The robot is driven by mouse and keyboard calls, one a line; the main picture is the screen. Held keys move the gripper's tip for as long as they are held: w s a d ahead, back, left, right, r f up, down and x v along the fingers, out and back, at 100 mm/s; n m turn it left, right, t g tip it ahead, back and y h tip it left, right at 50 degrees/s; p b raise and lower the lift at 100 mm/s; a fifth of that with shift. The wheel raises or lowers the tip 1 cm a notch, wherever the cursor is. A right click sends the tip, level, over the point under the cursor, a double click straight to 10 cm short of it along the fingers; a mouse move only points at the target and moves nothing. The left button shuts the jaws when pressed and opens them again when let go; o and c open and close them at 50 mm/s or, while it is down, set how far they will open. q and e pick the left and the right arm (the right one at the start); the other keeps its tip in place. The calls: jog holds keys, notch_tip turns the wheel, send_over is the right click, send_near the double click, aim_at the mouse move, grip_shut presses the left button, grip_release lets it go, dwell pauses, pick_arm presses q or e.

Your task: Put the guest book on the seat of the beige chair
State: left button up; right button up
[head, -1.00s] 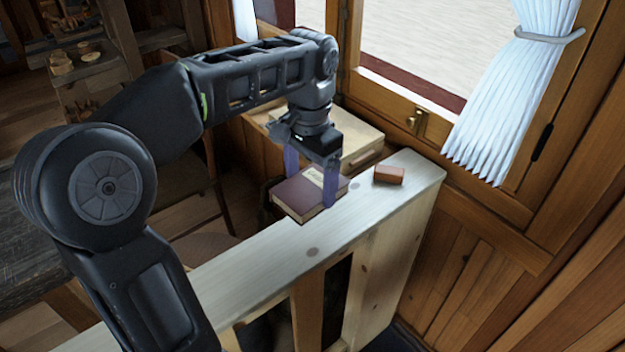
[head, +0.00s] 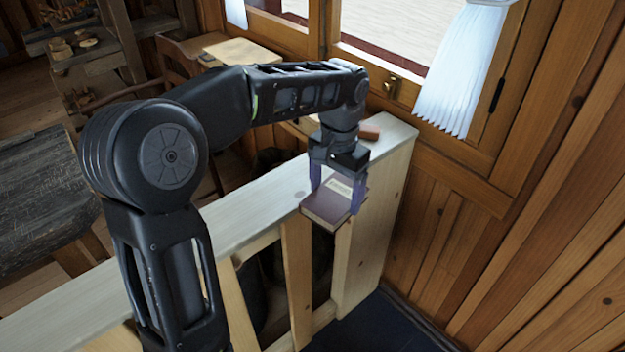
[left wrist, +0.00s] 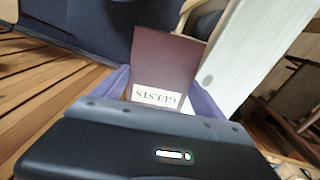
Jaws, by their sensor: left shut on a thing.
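The guest book (head: 328,207) is dark maroon with a pale label, which reads "GUESTS" in the left wrist view (left wrist: 168,62). My left gripper (head: 338,190) is shut on the book, with a bluish finger at either side of it. In the head view the book is held at the near side of the pale wooden counter top, overlapping its front edge. I cannot tell its exact height. The beige chair cannot be made out for certain in either view. My right gripper is not in view.
The pale counter (head: 232,222) runs from lower left to the window wall. A small reddish-brown block (head: 370,132) lies on its far end. Dark blue floor (head: 385,325) lies in front of the counter. A wood-panelled wall (head: 500,250) closes the right side.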

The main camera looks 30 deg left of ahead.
pick_arm(q)
jog(key=w+d+f+n, duration=0.1)
jog(key=w+d+f, duration=0.3)
jog(key=d+f, duration=0.3)
jog(key=shift+w+d+f, duration=0.2)
jog(key=shift+d+f, duration=0.1)
jog(key=shift+f, duration=0.4)
jog(key=shift+d, duration=0.1)
